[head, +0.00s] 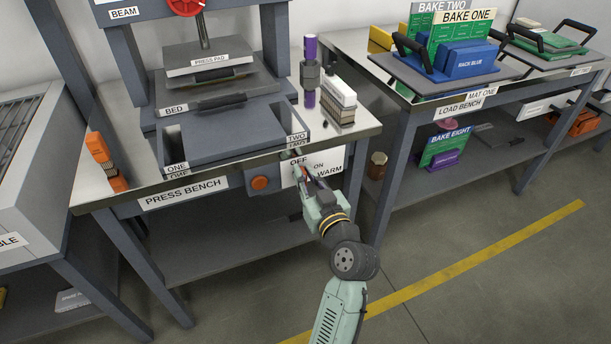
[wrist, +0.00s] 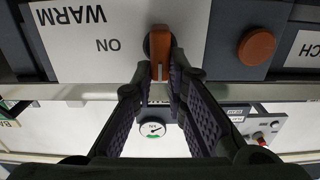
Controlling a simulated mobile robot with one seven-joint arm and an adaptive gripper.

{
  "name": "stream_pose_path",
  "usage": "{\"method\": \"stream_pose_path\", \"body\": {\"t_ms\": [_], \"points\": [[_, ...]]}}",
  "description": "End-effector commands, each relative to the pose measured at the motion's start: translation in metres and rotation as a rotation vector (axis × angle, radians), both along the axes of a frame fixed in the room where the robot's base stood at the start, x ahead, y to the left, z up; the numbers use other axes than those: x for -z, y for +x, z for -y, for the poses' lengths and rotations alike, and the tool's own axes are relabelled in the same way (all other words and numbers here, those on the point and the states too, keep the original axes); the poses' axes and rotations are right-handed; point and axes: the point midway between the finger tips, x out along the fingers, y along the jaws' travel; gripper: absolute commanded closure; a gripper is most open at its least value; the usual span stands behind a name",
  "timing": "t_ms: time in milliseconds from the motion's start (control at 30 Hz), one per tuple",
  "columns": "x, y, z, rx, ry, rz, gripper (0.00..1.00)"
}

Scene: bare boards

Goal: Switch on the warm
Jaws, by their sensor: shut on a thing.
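The WARM panel (head: 332,158) is a white plate on the front of the press bench, lettered OFF, ON and WARM. It shows upside down in the wrist view (wrist: 70,65). Its orange-brown switch knob (wrist: 160,48) lies upright in the wrist picture, with a pale mark at its lower end, and ON is to its left. My gripper (wrist: 160,78) is shut on the knob, one dark finger on each side. In the head view my gripper (head: 305,170) is at the panel and hides the knob.
A round orange button (head: 259,183) is left of the panel; it also shows in the wrist view (wrist: 257,47). The press bench edge (head: 230,162) runs just above. The load bench (head: 440,105) stands to the right. Floor in front is clear.

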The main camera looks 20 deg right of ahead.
Motion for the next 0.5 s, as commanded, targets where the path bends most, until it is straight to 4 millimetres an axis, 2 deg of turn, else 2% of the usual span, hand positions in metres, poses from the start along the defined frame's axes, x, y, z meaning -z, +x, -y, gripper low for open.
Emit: {"method": "stream_pose_path", "body": {"t_ms": [267,500], "points": [[-0.001,0.0007,0.0011,-0.001,0.089,-0.002,1.0],[-0.0012,0.0009,0.0045,-0.002,0.275,-0.008,1.0]]}}
